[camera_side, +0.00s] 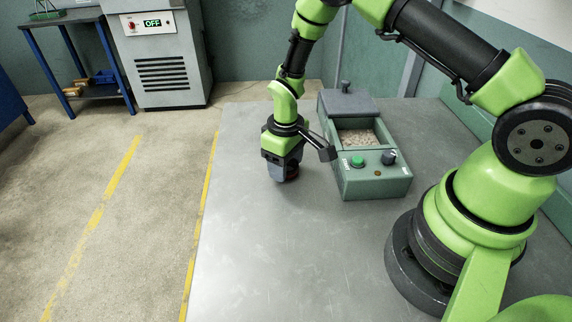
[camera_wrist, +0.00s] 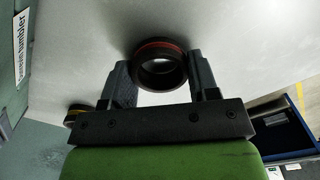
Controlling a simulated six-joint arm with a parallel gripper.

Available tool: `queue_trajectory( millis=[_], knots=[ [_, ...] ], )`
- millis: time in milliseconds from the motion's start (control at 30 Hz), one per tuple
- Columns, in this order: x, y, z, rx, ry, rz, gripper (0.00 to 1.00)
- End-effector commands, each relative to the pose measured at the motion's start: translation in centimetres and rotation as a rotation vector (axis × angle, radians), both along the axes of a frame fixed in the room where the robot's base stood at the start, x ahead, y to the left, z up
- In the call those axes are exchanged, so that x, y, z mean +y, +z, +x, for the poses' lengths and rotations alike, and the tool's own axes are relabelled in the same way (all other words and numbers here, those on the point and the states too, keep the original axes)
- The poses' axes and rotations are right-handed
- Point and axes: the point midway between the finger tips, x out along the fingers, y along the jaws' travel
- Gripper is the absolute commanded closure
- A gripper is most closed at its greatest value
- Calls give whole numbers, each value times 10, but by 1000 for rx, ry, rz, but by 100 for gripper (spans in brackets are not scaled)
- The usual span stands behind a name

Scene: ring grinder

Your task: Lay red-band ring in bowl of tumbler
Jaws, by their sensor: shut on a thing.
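The red-band ring (camera_wrist: 160,66) is dark with a red stripe. In the wrist view it sits between the two fingers of my gripper (camera_wrist: 160,80), which is shut on it. In the side view my gripper (camera_side: 287,168) is low over the table, left of the tumbler, and a small part of the ring (camera_side: 293,178) shows beneath it. I cannot tell if the ring touches the table. The tumbler (camera_side: 376,183) is a green box with its grey lid (camera_side: 349,104) open at the back. Its bowl (camera_side: 358,137) holds pale grains.
The tumbler's front has a green button (camera_side: 358,161) and a dark knob (camera_side: 389,157). The table (camera_side: 270,250) is clear in front. A grey machine (camera_side: 160,60) reading OFF stands behind on the floor.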

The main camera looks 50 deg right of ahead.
Motion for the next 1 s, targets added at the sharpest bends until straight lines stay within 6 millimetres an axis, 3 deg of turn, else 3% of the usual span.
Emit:
queue_trajectory(
  millis=[167,400,600,733,1000],
  knots=[
    [0,16,1,-3,0,-1,72],
    [0,63,1,-7,0,-1,72],
    [-6,91,0,-2,-15,-2,72],
    [-35,95,-7,1,-100,-1,72],
    [-126,87,-48,1,-385,-1,72]
  ],
)
